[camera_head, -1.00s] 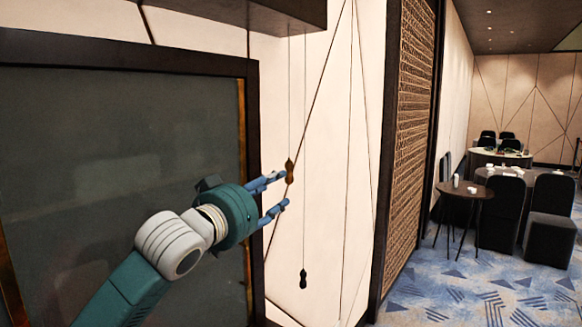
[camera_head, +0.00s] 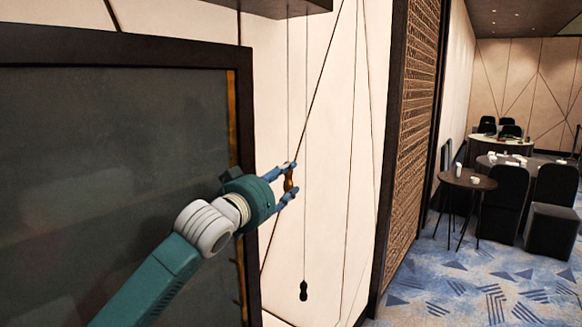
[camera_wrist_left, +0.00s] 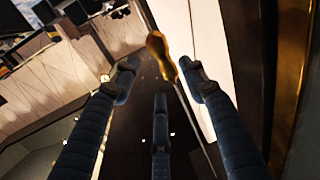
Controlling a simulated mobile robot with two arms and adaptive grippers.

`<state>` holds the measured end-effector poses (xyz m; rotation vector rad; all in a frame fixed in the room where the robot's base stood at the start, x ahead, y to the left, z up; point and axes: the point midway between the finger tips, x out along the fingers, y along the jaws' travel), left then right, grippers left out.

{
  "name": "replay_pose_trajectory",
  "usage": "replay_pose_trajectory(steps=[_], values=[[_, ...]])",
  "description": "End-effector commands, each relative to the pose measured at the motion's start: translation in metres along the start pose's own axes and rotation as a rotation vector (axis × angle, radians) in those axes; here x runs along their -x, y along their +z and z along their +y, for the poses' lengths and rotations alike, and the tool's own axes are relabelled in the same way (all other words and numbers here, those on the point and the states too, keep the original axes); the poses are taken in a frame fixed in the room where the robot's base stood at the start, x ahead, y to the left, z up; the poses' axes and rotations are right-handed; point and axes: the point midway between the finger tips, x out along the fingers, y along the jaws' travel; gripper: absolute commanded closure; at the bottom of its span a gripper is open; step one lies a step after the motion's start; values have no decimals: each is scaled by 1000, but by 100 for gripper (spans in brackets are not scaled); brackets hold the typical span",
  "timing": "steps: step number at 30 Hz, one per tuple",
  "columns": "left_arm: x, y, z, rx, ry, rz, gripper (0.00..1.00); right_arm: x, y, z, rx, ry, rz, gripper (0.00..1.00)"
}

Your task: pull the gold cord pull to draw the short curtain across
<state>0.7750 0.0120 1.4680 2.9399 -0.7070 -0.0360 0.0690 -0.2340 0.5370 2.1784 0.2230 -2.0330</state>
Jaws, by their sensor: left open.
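The gold cord pull (camera_head: 289,183) hangs on a thin cord in front of the pale wall. My left gripper (camera_head: 291,179) is at the pull, its blue fingers open with the pull between or just beside them. In the left wrist view the gold pull (camera_wrist_left: 159,50) lies between the open fingertips (camera_wrist_left: 158,78), closer to the right-hand finger, with its cord running past that finger. I cannot tell whether a finger touches it. A darker pull (camera_head: 303,291) hangs lower on a second cord. I cannot make out the short curtain. My right gripper is out of view.
A large dark screen panel (camera_head: 110,150) with a brown frame stands close on the left, beside my arm. A dark overhang (camera_head: 270,6) is above the cords. A lattice panel (camera_head: 408,130) is to the right. Tables (camera_head: 465,181) and chairs stand farther off on blue carpet.

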Motion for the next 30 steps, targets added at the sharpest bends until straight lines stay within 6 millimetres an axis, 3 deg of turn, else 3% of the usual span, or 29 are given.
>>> replay_pose_trajectory(steps=[1,5,13,20,26,30], values=[[-9,-4,0,1,-1,-3,57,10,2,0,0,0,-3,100],[-26,-3,1,0,0,-1,57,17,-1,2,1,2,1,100],[-40,0,0,-1,0,0,57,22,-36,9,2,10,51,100],[-40,1,0,-1,0,0,57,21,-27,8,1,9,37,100],[-40,1,-1,0,-1,-1,96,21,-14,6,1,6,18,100],[-40,1,-1,0,-1,-1,100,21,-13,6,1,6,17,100]])
